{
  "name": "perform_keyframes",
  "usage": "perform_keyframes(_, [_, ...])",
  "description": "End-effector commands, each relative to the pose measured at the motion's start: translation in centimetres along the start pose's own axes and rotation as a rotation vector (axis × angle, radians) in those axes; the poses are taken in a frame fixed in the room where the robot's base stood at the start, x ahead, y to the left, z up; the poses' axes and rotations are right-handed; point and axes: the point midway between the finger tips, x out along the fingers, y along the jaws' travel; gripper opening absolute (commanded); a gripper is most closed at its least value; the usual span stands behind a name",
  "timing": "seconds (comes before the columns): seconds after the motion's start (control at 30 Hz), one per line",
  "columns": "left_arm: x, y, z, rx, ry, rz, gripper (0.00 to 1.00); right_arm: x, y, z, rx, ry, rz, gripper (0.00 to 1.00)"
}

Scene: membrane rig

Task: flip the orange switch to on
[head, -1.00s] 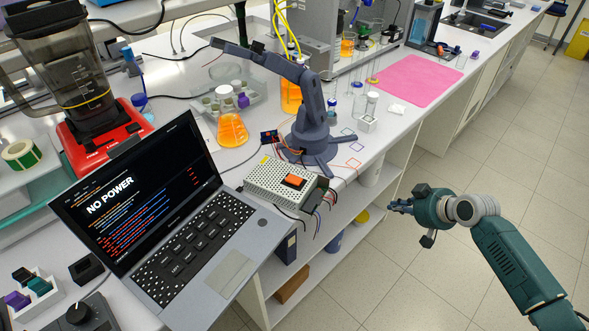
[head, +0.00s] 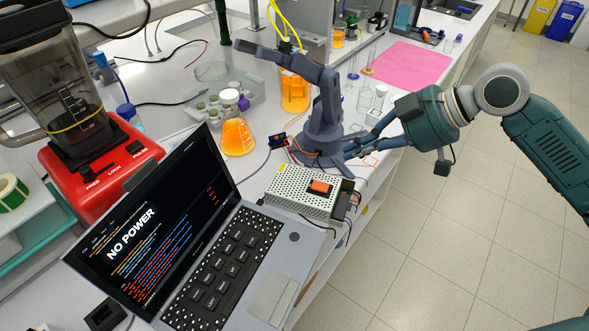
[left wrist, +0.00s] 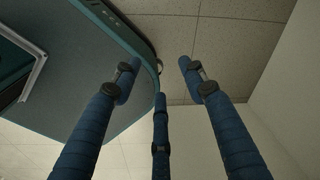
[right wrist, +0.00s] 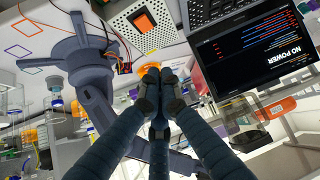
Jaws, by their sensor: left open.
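The orange switch (head: 320,187) sits on top of a white perforated power supply box (head: 288,193) on the bench, just right of the laptop. The switch also shows at the top of the right wrist view (right wrist: 143,20). My right gripper (head: 352,150) reaches in from the right, beyond the box and apart from the switch, beside the base of the small grey-blue robot arm. In the right wrist view its fingertips are together with nothing seen between them. My left gripper (left wrist: 157,82) shows only in the left wrist view, with its fingers spread and empty.
The laptop (head: 270,298) reads NO POWER. The small robot arm (head: 323,115) stands behind the box, with an orange flask (head: 236,135) to its left. Wires hang from the box's right end. Open floor lies right of the bench.

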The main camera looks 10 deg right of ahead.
Motion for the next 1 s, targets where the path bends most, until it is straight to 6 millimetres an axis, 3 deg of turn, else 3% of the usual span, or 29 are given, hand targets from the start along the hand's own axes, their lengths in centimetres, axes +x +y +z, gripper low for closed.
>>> perform_keyframes(0.13, [0.0, -0.2, -0.1, -0.001, 0.002, -0.003, 0.43, -0.1, -0.1, 0.0, -0.004, -0.002, -0.002, 0.00])
perform_keyframes(0.4, [-0.1, 3.2, 0.3, -0.004, -0.003, 0.036, 0.43, 0.0, -0.1, 0.0, -0.003, -0.001, -0.002, 0.00])
perform_keyframes(0.53, [-0.5, 3.3, 0.3, -0.002, -0.004, 0.038, 0.43, 0.9, -0.2, -0.1, -0.001, 0.000, -0.005, 0.00])
perform_keyframes(0.8, [-2.0, 1.3, 0.2, -0.002, -0.004, 0.015, 0.43, 6.0, -0.3, -0.3, -0.001, 0.001, -0.007, 0.00])
perform_keyframes(1.0, [-3.0, 1.1, 0.0, -0.004, -0.003, 0.013, 0.43, 10.2, -0.2, -0.3, -0.002, 0.001, -0.005, 0.00])
